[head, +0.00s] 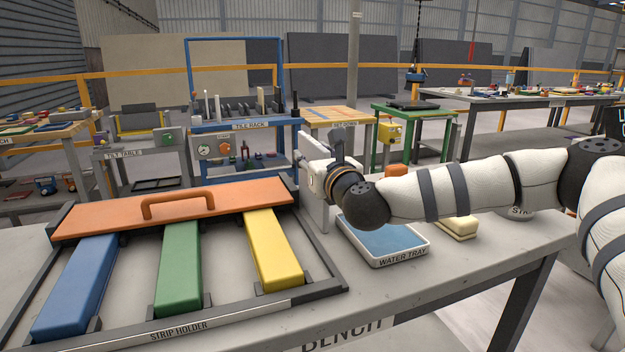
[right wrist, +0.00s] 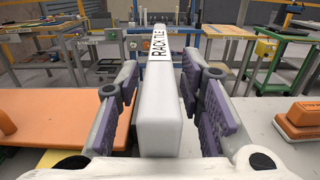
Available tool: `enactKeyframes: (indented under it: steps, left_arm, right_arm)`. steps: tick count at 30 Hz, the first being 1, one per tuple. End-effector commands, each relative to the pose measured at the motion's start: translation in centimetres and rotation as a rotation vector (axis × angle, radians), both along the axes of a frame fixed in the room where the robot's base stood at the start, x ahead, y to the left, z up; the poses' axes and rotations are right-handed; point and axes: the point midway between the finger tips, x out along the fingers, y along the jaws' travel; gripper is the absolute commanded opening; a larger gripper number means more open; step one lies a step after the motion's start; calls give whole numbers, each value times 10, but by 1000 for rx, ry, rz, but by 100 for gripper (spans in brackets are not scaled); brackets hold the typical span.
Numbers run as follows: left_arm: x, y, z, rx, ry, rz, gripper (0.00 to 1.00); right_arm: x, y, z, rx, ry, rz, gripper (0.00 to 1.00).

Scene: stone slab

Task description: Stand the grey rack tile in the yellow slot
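The light grey rack tile (right wrist: 158,128), labelled RACK TILE on its narrow edge, lies between the pads of my right gripper (right wrist: 162,90), which looks shut on it. In the head view the tile (head: 312,214) hangs upright at the end of my right arm, between the strip holder and the water tray. My right gripper (head: 318,180) is partly hidden there. The blue tile rack (head: 250,126) stands behind the bench with several dark and pale tiles upright in it. I cannot make out a yellow slot there. My left gripper is not in view.
The strip holder (head: 180,332) with blue, green and yellow strips under an orange handled bar (head: 110,213) fills the bench's left. The water tray (head: 402,262) and a yellowish block (head: 457,228) lie to the right. The bench front right is clear.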

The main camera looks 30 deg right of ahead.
Motion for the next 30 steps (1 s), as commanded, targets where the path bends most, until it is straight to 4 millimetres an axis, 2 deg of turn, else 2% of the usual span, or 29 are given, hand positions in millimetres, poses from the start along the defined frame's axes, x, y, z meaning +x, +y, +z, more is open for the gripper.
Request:
enactKeyframes:
  steps: [1, 4, 17, 20, 27, 30]
  left_arm:
    - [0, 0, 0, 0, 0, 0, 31]
    - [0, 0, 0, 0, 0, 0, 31]
    - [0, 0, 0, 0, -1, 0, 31]
    - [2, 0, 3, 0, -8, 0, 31]
    - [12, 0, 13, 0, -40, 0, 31]
    - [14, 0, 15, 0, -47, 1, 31]
  right_arm:
    - [0, 0, 0, 0, 0, 0, 24]
    - [0, 0, 0, 0, 0, 0, 1]
    - [0, 0, 3, 0, -4, 0, 0]
    - [-1, 0, 18, 1, -9, -1, 0]
    - [-2, 1, 81, 1, -14, 1, 0]
    - [-1, 0, 96, 0, -10, -1, 0]
